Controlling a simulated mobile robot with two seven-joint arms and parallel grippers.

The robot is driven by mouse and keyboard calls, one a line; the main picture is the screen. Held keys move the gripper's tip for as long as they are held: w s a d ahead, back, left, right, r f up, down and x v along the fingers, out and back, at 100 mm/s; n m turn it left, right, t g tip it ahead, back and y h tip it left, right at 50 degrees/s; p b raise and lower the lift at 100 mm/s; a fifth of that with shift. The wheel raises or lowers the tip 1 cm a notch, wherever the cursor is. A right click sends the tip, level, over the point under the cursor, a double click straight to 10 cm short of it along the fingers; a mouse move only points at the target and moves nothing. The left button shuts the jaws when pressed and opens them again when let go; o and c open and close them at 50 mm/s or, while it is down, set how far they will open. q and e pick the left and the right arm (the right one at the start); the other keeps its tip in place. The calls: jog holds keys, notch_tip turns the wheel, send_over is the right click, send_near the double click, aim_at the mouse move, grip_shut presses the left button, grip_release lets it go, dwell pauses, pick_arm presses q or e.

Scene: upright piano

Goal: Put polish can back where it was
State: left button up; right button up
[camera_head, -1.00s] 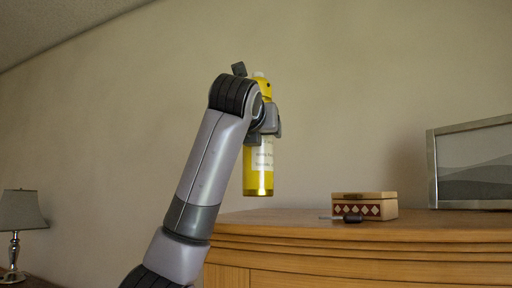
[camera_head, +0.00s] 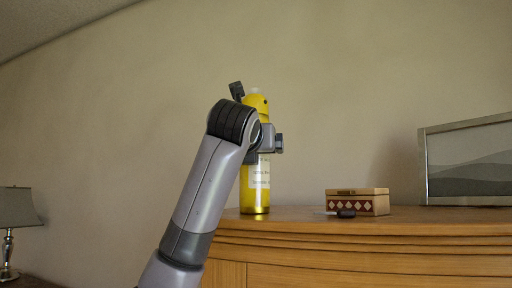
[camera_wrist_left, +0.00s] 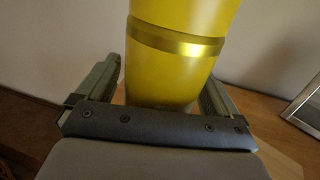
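The yellow polish can (camera_head: 257,190) stands upright, its base at the left end of the piano top (camera_head: 440,217) in the head view. It also fills the middle of the left wrist view (camera_wrist_left: 175,70). My left gripper (camera_head: 265,145) is around the can at mid-height. In the wrist view its fingers (camera_wrist_left: 160,85) flank the can, with a narrow gap on the left side, so it looks slightly open. The dark gripper plate hides part of the can. My right gripper is not in view.
A small wooden box with diamond inlay (camera_head: 358,201) sits right of the can, with a dark-handled tool (camera_head: 345,213) in front of it. A framed picture (camera_head: 467,165) leans at the far right. A lamp (camera_head: 16,215) stands at the far left.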

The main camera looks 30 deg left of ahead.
pick_arm(q)
jog(key=b+v, duration=0.3)
jog(key=v, duration=0.9)
jog(key=shift+b, duration=0.4)
jog(key=shift+r, duration=0.15)
